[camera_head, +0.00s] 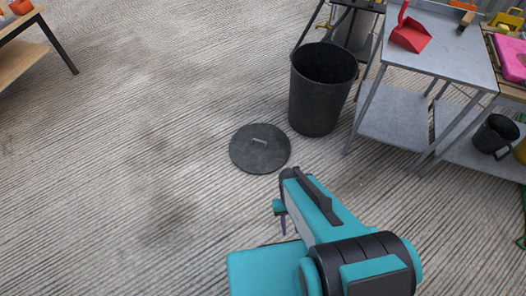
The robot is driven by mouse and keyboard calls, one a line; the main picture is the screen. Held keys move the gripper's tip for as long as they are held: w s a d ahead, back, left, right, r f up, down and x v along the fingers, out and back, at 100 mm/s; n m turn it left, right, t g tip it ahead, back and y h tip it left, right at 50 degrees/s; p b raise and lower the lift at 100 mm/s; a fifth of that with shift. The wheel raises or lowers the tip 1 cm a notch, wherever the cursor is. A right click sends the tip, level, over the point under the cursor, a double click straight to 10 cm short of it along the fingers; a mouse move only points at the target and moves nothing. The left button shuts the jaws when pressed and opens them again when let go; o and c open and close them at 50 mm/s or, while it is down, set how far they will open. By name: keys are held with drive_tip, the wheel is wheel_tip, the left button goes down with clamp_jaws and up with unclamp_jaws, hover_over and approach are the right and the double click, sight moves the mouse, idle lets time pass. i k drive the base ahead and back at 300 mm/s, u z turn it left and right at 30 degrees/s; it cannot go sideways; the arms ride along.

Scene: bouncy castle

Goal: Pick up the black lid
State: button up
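The black lid (259,157) is a round, dark disc with a small grey handle on top. It lies flat on the floor in the middle of the head view, in front and to the left of a black bin. My teal and black arm reaches up from the lower right. My gripper (281,216) is at the arm's far end, just below the lid in the picture and apart from it. Only a thin dark finger part shows at its left side. The arm hides the rest, so its opening cannot be seen.
The open black bin (322,88) stands upright behind the lid. A grey metal table (451,62) with a red dustpan (410,34) is at the right. A black bucket (494,134) sits on a lower shelf. A wooden table (22,57) is at upper left. The left floor is clear.

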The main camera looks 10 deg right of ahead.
sight(258, 149)
drive_tip(key=z, duration=0.05)
drive_tip(key=i, duration=1)
drive_tip(key=u, duration=0.7)
drive_tip(key=k, duration=0.2)
drive_tip(key=z, duration=3.1)
